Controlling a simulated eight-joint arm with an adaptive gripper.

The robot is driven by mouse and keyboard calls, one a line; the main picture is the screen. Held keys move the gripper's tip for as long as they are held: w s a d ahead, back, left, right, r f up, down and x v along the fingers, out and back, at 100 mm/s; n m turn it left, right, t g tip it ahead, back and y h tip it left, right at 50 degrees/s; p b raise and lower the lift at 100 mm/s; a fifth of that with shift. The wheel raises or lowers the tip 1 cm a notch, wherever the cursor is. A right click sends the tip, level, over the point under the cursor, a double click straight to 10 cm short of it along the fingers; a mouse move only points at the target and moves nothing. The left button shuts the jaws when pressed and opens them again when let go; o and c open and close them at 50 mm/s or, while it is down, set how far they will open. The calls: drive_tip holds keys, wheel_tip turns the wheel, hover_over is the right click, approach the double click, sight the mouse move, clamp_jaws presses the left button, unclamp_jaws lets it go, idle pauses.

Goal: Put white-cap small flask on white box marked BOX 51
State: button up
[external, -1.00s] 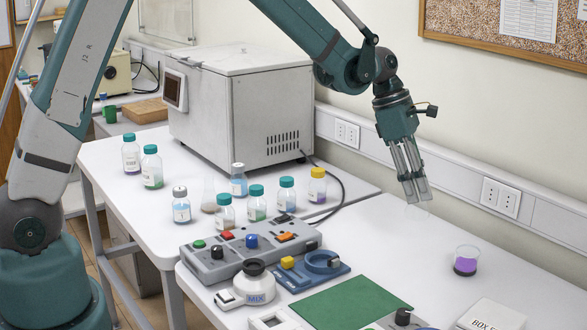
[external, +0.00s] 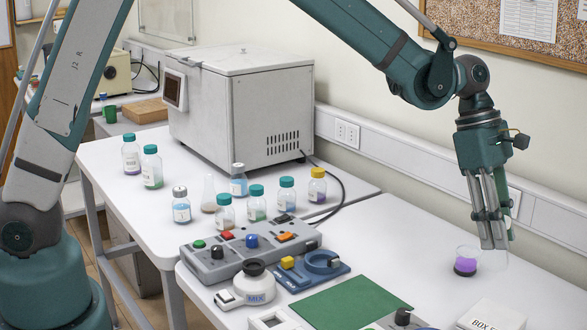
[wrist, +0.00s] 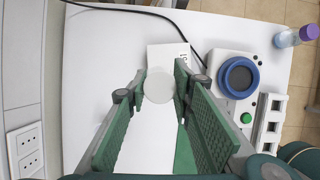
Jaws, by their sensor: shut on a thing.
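My gripper (external: 494,243) is shut on a small pale thing above the right part of the table. In the wrist view, a round whitish top (wrist: 158,87) shows between the fingertips, fitting the cap of the white-cap small flask. The white box (external: 488,317) marked "BOX 5…" lies at the bottom right, cut by the frame edge, below and in front of my gripper. A white flat shape ahead of the fingertips in the wrist view (wrist: 168,57) looks like this box.
A green mat (external: 350,300), a control panel (external: 240,250) and a blue holder (external: 310,268) lie further left. Several capped bottles stand at the far left. A blue-ringed device (wrist: 239,77) is on the right.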

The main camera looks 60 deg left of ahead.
hover_over(494, 318)
drive_tip(key=shift+s+d+r+m, duration=0.1)
drive_tip(key=shift+r+m, duration=0.2)
drive_tip(key=shift+m, duration=0.1)
wheel_tip(494, 318, down, 6)
drive_tip(key=shift+f, duration=0.15)
idle(0.4)
drive_tip(key=shift+f, duration=0.1)
drive_tip(key=shift+f, duration=1.8)
drive_tip(key=shift+f, duration=0.1)
drive_tip(key=o, duration=0.9)
